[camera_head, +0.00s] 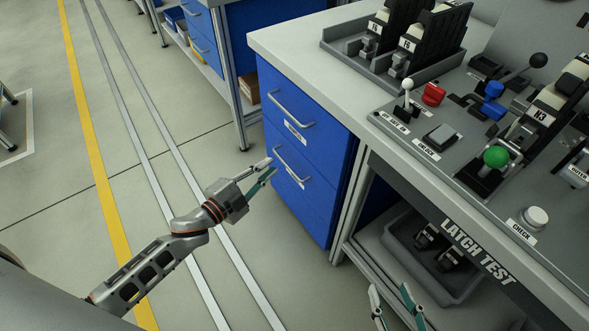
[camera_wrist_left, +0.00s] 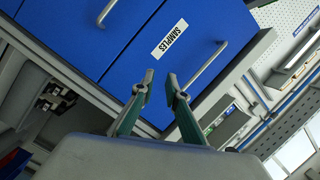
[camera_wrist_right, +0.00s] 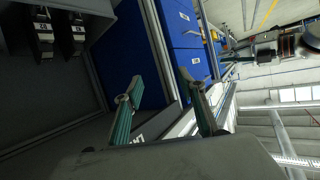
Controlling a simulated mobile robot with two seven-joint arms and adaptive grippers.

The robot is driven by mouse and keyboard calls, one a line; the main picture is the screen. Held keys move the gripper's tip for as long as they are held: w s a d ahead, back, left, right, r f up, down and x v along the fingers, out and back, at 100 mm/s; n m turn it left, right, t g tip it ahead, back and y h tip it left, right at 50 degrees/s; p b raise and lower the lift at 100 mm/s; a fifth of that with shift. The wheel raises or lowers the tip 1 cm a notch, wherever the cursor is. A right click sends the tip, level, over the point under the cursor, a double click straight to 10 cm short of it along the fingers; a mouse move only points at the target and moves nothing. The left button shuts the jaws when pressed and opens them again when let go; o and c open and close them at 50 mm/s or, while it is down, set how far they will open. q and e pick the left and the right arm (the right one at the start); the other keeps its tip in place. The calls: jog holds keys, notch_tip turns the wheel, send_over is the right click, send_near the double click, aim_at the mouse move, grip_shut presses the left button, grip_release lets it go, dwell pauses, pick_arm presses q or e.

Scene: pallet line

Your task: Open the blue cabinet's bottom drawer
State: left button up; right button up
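The blue cabinet (camera_head: 318,205) has two drawers under the bench top. Both appear closed. The bottom drawer (camera_head: 315,207) has a silver bar handle (camera_head: 292,164) and a white label. In the left wrist view the bottom drawer's handle (camera_wrist_left: 105,12) is at the upper left, and the top drawer's handle (camera_wrist_left: 206,68) is right of the SAMPLES label (camera_wrist_left: 170,38). My left gripper (camera_head: 268,170) is open and empty, in front of the drawers near the bottom handle; I cannot tell whether it touches. My right gripper (camera_head: 392,295) is open and empty below the bench's front edge.
The LATCH TEST bench (camera_head: 400,150) carries levers and switches. A grey tray (camera_head: 455,280) with black parts stands on its lower shelf. Another blue drawer unit (camera_head: 205,35) is at the back. The floor left of the cabinet is clear.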

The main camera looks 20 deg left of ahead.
aim_at(289, 168)
pick_arm(q)
jog(key=w+a+f+m+g+h+b, duration=0.1)
jog(key=w+f+m+g+b, duration=0.1)
jog(key=w+f+m+b, duration=0.45)
jog(key=w+a+f+m+g+h+b, duration=0.2)
jog(key=f+m+b, duration=0.1)
jog(key=f, duration=0.6)
jog(key=shift+r+b+x, duration=0.15)
jog(key=shift+b+x, duration=0.05)
jog(key=shift+x, duration=1.1)
jog(key=shift+r+b+x, duration=0.15)
jog(key=shift+b+x, duration=0.05)
jog(key=shift+x, duration=1.05)
jog(key=shift+r+b+x, duration=0.2)
jog(key=shift+x, duration=1.1)
pick_arm(e)
jog(key=s+a+f+m, duration=0.2)
jog(key=a+f+m, duration=0.2)
jog(key=f, duration=0.1)
jog(key=shift+f+y, duration=0.3)
jog(key=shift+y, duration=0.1)
pick_arm(q)
jog(key=shift+w, duration=0.15)
jog(key=shift+c, duration=0.4)
grip_shut()
pick_arm(e)
jog(key=shift+d, duration=0.1)
jog(key=shift+r, duration=0.1)
